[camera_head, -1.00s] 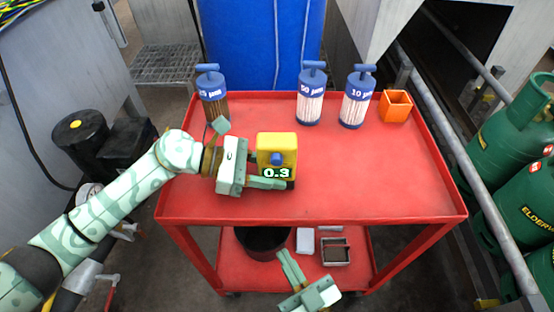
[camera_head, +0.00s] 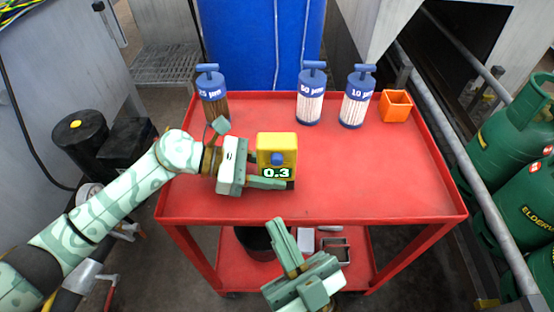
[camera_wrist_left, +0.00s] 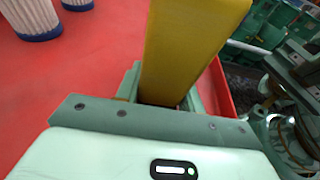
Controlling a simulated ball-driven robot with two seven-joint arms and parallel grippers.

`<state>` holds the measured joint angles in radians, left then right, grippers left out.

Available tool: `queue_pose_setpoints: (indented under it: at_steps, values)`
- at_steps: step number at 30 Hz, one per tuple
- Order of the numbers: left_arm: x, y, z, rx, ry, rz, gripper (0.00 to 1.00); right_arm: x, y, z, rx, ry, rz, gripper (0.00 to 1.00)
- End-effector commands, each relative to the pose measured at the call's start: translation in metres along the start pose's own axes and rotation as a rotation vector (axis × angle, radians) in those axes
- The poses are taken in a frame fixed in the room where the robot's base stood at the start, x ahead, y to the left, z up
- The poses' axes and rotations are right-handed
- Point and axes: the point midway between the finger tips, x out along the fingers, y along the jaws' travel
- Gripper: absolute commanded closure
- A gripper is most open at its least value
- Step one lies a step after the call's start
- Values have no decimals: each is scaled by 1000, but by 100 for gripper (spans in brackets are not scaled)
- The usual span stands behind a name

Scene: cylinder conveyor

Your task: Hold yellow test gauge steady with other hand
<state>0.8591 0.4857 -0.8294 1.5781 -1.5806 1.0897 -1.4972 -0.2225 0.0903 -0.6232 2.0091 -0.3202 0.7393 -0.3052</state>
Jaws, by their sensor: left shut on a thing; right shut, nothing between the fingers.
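The yellow test gauge (camera_head: 277,144) stands upright on the red cart's top, toward its front left. Its front has a blue knob and a display reading 0.3. My left gripper (camera_head: 268,170) is shut on the gauge from its left side. In the left wrist view the gauge (camera_wrist_left: 190,45) rises between the fingers, with the lower part hidden. My right gripper (camera_head: 280,238) is shut and empty. It appears in front of the cart's front edge, below and apart from the gauge in the picture.
The red cart (camera_head: 370,185) carries three blue-capped cylinders, a 25 µm one (camera_head: 213,95), a 50 µm one (camera_head: 311,95) and a 10 µm one (camera_head: 356,98), and an orange open box (camera_head: 396,106) at the back. The top right of the gauge is clear. Green gas bottles (camera_head: 525,190) stand right.

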Motion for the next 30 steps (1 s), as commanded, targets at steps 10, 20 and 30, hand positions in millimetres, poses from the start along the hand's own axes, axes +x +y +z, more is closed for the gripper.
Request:
queue_pose_setpoints:
  at_steps: [10,20,30]
  values:
    - [0,0,0,0,1,0,89,29,21,21,-2,1,0,100]
    - [0,0,0,0,1,0,89,54,40,40,-1,-1,0,100]
    - [0,0,0,0,1,0,89,59,44,44,0,-2,0,100]
